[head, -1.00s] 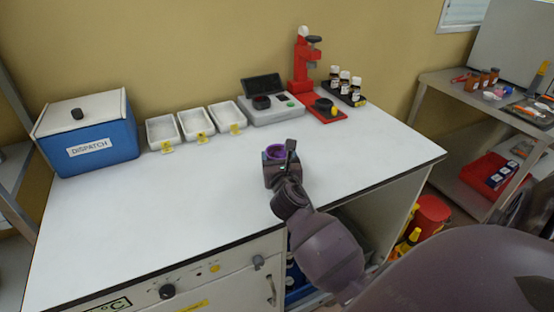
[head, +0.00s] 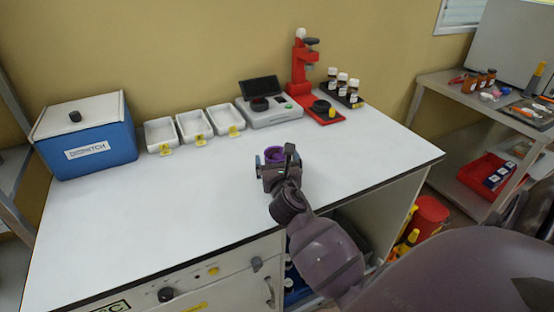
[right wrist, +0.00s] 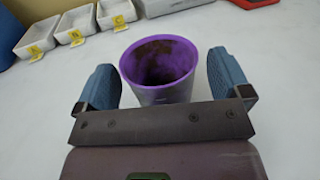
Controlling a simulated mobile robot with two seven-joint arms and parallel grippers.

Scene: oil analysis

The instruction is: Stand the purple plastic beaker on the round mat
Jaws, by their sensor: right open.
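The purple plastic beaker (head: 274,154) is upright at the middle of the white bench, partly hidden by my right gripper (head: 272,163). In the right wrist view the beaker (right wrist: 161,94) shows its purple rim and dark inside; its base is hidden. The blue fingers of my right gripper (right wrist: 161,78) are open, one on each side of the beaker, with a gap on both sides. My left gripper is not in view.
A blue dispatch box (head: 88,143), white trays (head: 194,125), a grey device (head: 272,115), a red stand (head: 300,75) and a black rack of bottles (head: 344,94) line the back. The bench's left and middle (head: 150,210) are clear.

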